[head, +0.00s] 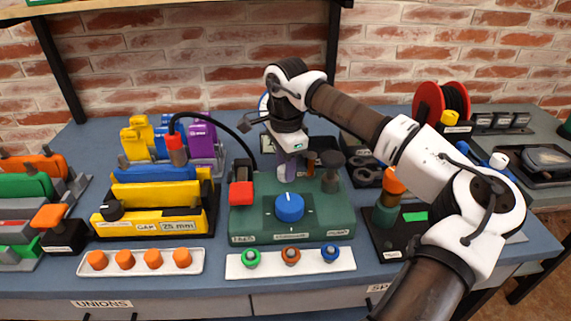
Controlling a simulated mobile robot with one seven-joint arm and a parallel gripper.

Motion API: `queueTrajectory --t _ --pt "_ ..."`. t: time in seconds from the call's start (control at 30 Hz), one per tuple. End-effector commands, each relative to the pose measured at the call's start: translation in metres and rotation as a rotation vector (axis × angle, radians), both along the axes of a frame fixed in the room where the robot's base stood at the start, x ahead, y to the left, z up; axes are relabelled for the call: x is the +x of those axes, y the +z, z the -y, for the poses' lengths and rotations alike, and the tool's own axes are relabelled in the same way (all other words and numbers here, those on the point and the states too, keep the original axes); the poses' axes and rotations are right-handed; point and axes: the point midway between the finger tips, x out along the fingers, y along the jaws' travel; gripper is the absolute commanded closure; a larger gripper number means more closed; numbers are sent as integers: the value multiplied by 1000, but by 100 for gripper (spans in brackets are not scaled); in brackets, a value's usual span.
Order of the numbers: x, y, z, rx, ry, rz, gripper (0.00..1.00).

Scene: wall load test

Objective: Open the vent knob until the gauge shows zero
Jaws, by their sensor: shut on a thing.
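The green test unit (248,224) stands on the bench with a blue knob (289,207) on its front face. A pale purple upright part (284,168) rises at its back. My gripper (287,152) points down there and is shut on this part, as far as I can see. Which part is the vent knob I cannot tell. A dark grey knob-like part (331,168) stands at the unit's back right. A round gauge rim (263,102) shows behind my gripper; its face and needle are hidden.
A white tray (240,272) with green, orange and blue fittings lies in front. A yellow fixture (150,222) stands left. My arm crosses the right side, above a dark stand with an orange-topped part (394,181).

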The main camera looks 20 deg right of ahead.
Motion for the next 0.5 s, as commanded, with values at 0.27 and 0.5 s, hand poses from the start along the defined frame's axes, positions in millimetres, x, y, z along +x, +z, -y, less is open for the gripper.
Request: queueTrajectory --t 0.27,0.5 --pt "1 1 0 2 78 3 91" --pt "1 1 0 2 91 3 91"
